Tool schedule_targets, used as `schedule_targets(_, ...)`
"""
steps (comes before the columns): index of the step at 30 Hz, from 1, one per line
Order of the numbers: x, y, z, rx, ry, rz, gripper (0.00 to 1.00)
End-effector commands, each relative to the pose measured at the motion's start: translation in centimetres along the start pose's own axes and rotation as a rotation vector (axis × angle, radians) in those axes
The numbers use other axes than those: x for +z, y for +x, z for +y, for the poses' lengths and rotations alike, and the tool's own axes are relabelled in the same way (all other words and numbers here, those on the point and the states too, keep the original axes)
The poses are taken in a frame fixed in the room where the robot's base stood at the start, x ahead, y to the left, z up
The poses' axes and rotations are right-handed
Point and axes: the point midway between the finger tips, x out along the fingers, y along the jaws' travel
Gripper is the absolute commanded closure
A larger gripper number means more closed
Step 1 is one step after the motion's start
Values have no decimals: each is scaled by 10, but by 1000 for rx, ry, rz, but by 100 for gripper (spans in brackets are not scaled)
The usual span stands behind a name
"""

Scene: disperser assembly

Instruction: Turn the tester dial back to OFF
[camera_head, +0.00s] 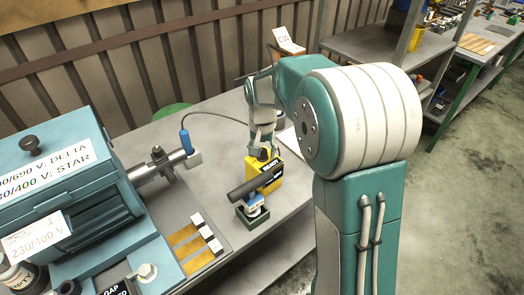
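A yellow box-shaped device with a black label (270,172), which looks like the tester, stands on the grey workbench. My gripper (262,148) points down at its top and looks close to or touching it. The gripper's fingers are small and partly merged with the device, so I cannot tell whether they are open or shut. The dial and its setting are not visible; the gripper covers the upper part of the device.
A dark cylinder (256,184) on a small stand (253,212) is in front of the yellow device. A teal motor (75,180) with a shaft fills the left. A blue-handled probe (187,143) with a cable stands behind. Brass strips (190,245) lie on the bench (285,232).

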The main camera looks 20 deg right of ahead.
Motion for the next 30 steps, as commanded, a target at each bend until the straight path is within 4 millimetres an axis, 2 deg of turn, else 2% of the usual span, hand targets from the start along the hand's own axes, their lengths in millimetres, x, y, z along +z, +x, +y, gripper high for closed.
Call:
schedule_targets(1, 0, 0, 0, 0, 0, 0, 73)
schedule_targets(3, 0, 0, 0, 0, 0, 0, 100)
schedule_targets(16, 0, 1, 0, 1, -49, -2, 100)
schedule_targets(30, 1, 2, 0, 1, -370, -5, 100)
